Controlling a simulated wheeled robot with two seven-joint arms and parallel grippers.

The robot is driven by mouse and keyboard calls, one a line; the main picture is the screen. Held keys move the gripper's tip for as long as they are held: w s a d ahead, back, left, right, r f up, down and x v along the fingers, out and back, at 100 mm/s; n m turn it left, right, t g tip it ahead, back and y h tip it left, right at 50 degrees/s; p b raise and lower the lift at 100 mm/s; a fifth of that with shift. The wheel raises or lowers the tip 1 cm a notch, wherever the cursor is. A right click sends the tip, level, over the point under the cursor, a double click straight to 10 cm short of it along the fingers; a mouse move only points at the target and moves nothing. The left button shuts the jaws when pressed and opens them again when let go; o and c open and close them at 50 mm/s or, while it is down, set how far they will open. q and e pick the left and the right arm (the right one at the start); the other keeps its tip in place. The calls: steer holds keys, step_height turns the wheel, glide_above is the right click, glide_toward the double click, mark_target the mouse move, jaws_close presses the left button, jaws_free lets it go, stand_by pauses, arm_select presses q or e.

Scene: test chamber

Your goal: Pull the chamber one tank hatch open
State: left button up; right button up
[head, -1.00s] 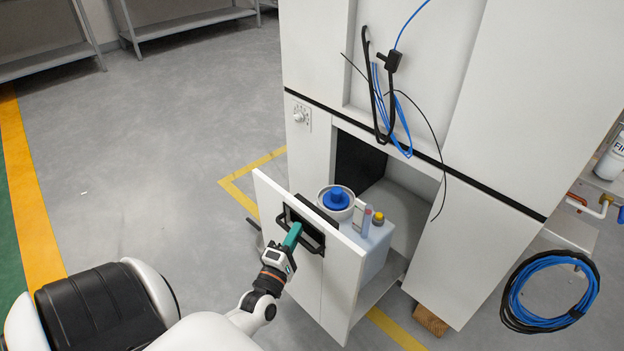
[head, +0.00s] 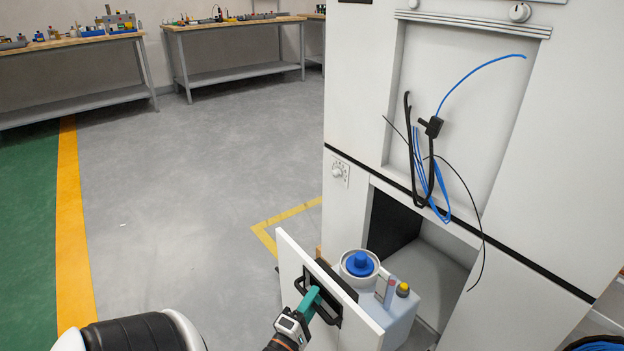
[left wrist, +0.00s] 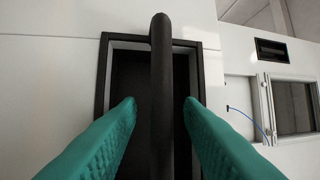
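The tank hatch (head: 290,258) is a white panel that stands out from the front of the white cabinet, drawn open. Behind it is a pale tank (head: 402,317) with a blue cap (head: 360,263) in a white ring. A black handle (left wrist: 162,75) crosses a dark recess in the hatch. My left gripper (head: 312,297) is at this handle. In the left wrist view its teal fingers (left wrist: 160,108) are spread on either side of the handle bar, with a gap on both sides. My right gripper is not in view.
The cabinet (head: 530,190) has an open dark bay (head: 395,226) behind the tank. Blue and black cables (head: 430,165) hang on its front. Grey floor (head: 190,190) is clear to the left. Workbenches (head: 235,25) stand at the back.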

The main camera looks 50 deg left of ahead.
arm_select(q)
steer(key=v, duration=1.2)
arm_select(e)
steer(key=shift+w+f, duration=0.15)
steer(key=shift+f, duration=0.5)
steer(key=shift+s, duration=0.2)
